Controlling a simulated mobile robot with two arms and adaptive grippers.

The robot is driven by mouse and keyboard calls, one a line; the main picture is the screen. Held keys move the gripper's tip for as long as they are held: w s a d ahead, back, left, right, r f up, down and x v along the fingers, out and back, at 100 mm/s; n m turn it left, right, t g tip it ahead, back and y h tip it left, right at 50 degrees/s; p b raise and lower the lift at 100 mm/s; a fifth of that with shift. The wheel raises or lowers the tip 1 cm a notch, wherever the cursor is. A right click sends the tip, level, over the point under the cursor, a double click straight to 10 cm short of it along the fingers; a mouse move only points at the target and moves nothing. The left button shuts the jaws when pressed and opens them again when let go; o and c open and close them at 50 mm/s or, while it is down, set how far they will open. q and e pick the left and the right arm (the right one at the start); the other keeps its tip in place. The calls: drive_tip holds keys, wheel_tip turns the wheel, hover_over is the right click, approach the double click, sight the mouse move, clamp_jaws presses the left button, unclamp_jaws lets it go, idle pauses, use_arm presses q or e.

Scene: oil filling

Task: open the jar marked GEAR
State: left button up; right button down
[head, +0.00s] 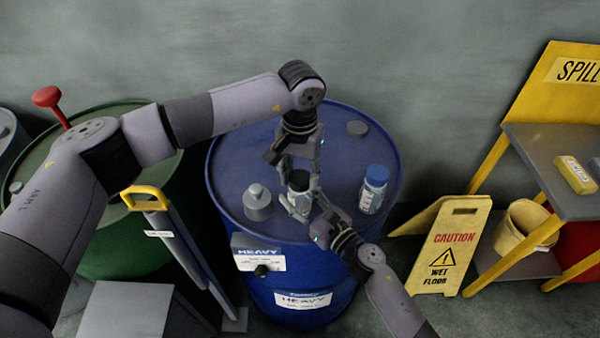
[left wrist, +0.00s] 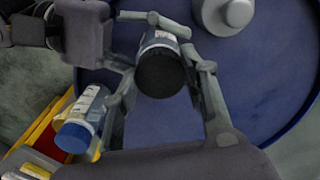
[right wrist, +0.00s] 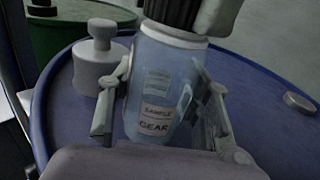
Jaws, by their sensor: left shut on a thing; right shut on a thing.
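The jar marked GEAR (right wrist: 155,95) is a clear bluish jar with a black ribbed lid (left wrist: 161,73). It stands upright at the middle of the blue drum's top (head: 235,170). My right gripper (head: 300,207) is shut on the jar's body, with a finger on each side of it in the right wrist view (right wrist: 160,110). My left gripper (head: 299,172) comes down from above and is shut on the lid, which sits between its fingers in the left wrist view. The lid is on the jar. The jar's lower part is partly hidden by my right fingers in the head view.
A blue-capped jar (head: 374,188) stands right of the GEAR jar. A grey knobbed container (head: 257,203) stands to its left. A small grey bung (head: 357,129) is at the drum's back. A yellow caution sign (head: 452,245) and a shelf (head: 560,165) are at the right.

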use_arm(q)
drive_tip(key=c, duration=0.7)
drive_tip(key=shift+o, duration=0.2)
drive_tip(key=n, duration=0.3)
drive_tip(key=shift+n, duration=0.4)
drive_tip(key=n, duration=0.3)
drive_tip(key=shift+n, duration=0.4)
drive_tip(key=n, duration=0.5)
drive_tip(key=shift+n, duration=0.3)
drive_tip(key=n, duration=0.7)
drive_tip(key=shift+n, duration=0.4)
drive_tip(key=n, duration=0.3)
drive_tip(key=shift+n, duration=0.4)
drive_tip(key=n, duration=0.3)
drive_tip(key=shift+r+n, duration=0.1)
drive_tip(key=shift+n, duration=0.3)
drive_tip(key=n, duration=0.7)
drive_tip(key=shift+n, duration=0.3)
drive_tip(key=n, duration=0.5)
drive_tip(key=shift+n, duration=0.4)
drive_tip(key=n, duration=0.5)
drive_tip(key=shift+n, duration=0.4)
drive_tip(key=n, duration=0.6)
